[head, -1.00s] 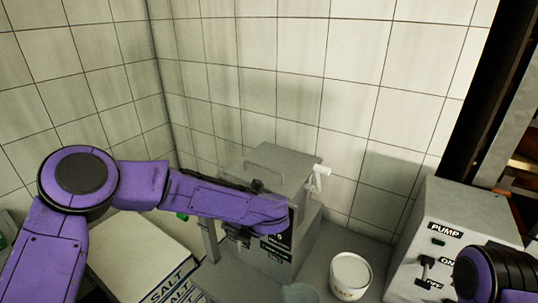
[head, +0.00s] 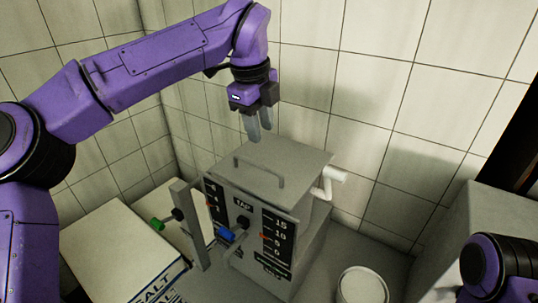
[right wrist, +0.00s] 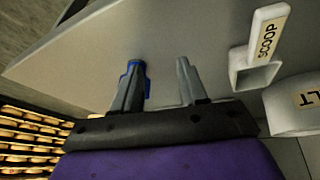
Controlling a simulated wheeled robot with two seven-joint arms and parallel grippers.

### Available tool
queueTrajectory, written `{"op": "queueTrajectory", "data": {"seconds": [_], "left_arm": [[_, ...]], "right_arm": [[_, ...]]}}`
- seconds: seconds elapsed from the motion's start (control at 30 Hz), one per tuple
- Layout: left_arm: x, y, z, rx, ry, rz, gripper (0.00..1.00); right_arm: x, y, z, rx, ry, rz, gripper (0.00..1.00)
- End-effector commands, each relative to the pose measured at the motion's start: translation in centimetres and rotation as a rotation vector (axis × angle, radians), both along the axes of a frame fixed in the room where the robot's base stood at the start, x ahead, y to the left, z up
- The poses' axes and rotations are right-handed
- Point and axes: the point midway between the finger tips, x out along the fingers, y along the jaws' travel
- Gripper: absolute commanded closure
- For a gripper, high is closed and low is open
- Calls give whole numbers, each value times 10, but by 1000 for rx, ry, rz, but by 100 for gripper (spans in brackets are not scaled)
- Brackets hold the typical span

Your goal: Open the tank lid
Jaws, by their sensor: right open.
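The grey tank (head: 285,235) stands against the tiled wall in the head view. Its flat lid (head: 300,160) is shut and carries a bar handle (head: 260,172) near the front edge. My left gripper (head: 259,134) points down just above the lid's back left part, behind the handle. Its two fingers look apart with nothing between them. My right gripper (right wrist: 157,75) is open and empty in the right wrist view. A blue piece shows at its left fingertip; I cannot tell what it belongs to. In the head view only part of my right arm shows.
A blue-handled tap (head: 228,234) and a post with a green knob (head: 158,224) stand at the tank's front. A white pipe (head: 330,180) leaves its right side. The salt box (head: 120,250) is left, a white tub (head: 362,287) right. The scoop (right wrist: 262,50) shows in the right wrist view.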

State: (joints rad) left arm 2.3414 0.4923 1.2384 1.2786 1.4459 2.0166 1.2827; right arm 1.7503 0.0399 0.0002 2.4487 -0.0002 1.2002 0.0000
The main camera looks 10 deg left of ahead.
Motion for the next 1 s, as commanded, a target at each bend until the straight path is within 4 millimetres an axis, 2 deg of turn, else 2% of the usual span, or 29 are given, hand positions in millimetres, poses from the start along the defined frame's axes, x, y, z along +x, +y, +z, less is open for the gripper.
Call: {"op": "queueTrajectory", "data": {"seconds": [0.13,0.4,0.5,0.63,0.87,0.9,0.97,1.0], "left_arm": [[-1,2,-16,-7,3,8,62],[11,0,-76,-5,6,11,62],[14,-2,-90,-4,5,9,62],[16,-4,-99,-5,3,9,62],[17,-4,-101,-4,2,7,62],[17,-4,-101,-4,2,7,75],[17,-4,-101,-4,2,7,95],[16,-4,-101,-4,2,7,100]], "right_arm": [[-1,0,5,0,2,0,57],[-1,0,20,0,2,0,57],[0,0,23,0,1,0,57],[0,0,24,0,1,0,57],[0,0,24,0,1,0,57],[0,0,24,0,1,0,57],[0,0,24,0,1,0,57],[-1,0,24,0,1,0,57]]}}
